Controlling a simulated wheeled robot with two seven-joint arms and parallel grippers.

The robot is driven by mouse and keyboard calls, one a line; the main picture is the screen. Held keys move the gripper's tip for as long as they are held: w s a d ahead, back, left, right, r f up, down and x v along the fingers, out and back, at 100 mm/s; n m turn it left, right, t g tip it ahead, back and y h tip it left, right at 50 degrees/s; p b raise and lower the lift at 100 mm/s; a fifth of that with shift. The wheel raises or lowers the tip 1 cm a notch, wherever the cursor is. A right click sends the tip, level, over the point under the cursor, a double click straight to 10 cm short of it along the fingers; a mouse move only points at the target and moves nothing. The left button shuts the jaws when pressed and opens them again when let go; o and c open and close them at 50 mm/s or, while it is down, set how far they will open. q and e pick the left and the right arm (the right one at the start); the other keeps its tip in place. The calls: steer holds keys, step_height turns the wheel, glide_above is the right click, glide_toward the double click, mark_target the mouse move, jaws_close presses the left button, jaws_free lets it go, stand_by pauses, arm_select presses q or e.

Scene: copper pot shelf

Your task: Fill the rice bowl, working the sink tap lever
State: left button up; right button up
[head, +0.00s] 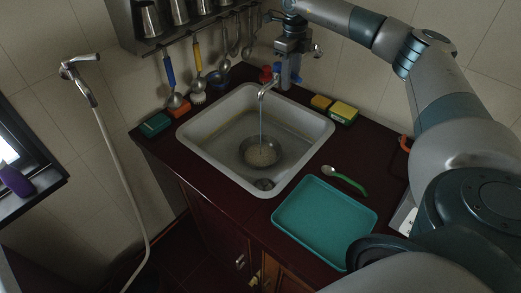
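The rice bowl (249,155) stands in the grey sink basin (222,143), with pale grainy contents showing inside it. The tap (267,90) is at the back rim of the sink, and a thin stream of water (261,125) falls from its spout into the bowl. My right gripper (288,62) points down right behind and above the tap. Its fingertips are small and dark, and the tap lever cannot be made out there, so contact and finger opening are unclear. My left gripper is out of view.
A teal tray (325,222) and a green-handled spoon (345,180) lie on the counter right of the sink. Sponges (342,112) sit behind it. Utensils hang from a rail (200,35) at the back. A hose sprayer (82,80) hangs on the left wall.

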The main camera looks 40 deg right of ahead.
steer(key=shift+s+a, duration=0.1)
steer(key=shift+a, duration=0.25)
stand_by(0.3)
steer(key=shift+a, duration=0.2)
steer(key=shift+d, duration=0.1)
stand_by(5.5)
steer(key=shift+d, duration=0.6)
steer(key=shift+w+d, duration=0.1)
steer(key=shift+w, duration=0.1)
steer(key=shift+w+d, duration=0.15)
steer(key=shift+d, duration=0.4)
